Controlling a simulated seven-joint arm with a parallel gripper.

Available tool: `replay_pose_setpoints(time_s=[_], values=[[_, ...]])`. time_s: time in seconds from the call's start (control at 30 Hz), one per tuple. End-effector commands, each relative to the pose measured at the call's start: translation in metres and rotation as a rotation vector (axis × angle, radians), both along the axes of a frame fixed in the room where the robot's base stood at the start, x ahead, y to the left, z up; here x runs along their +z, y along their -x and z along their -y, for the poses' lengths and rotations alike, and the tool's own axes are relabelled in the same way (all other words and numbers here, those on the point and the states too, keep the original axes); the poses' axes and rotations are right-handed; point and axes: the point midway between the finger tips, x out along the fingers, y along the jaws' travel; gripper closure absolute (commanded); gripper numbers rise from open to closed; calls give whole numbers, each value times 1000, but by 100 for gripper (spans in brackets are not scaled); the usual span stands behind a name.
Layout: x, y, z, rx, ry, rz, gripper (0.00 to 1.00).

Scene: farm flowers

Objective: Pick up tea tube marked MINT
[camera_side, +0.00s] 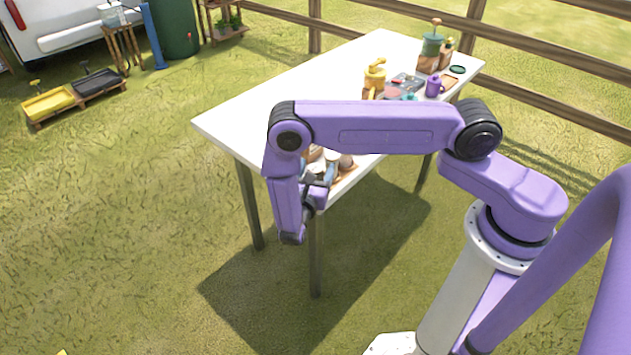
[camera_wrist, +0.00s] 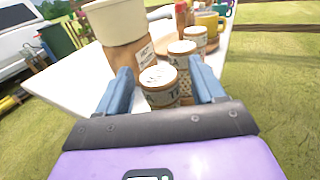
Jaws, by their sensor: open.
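In the wrist view, several patterned tea tubes with pale lids stand in a row on the table. The nearest tube (camera_wrist: 160,88) appears between the fingers of my gripper (camera_wrist: 161,70). A second tube (camera_wrist: 183,62) and a third tube (camera_wrist: 196,38) stand behind it. Their labels are too small to read, so I cannot tell which is marked MINT. My gripper is open and holds nothing. In the side view my gripper (camera_side: 319,183) is at the table's near edge, by the tube group (camera_side: 344,161), which my arm partly hides.
A wooden block (camera_wrist: 130,62) with a cream pot (camera_wrist: 113,18) on top stands close left of the tubes. A yellow mug (camera_wrist: 208,21) is behind them. The white table (camera_side: 270,97) is clear at left; its far right holds a purple mug (camera_side: 433,87) and other items.

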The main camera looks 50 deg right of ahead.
Motion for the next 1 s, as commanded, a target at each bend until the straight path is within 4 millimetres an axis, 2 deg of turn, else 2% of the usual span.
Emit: replay_pose_setpoints(time_s=[0.03,0.1,0.2,0.67,0.9,1.0], values=[[0,0,0,0,0,0,35],[0,0,0,0,0,0,58],[0,0,0,0,0,0,87],[6,0,0,-1,0,0,87],[31,0,-1,-1,-1,2,87],[44,11,-1,2,0,0,87]])
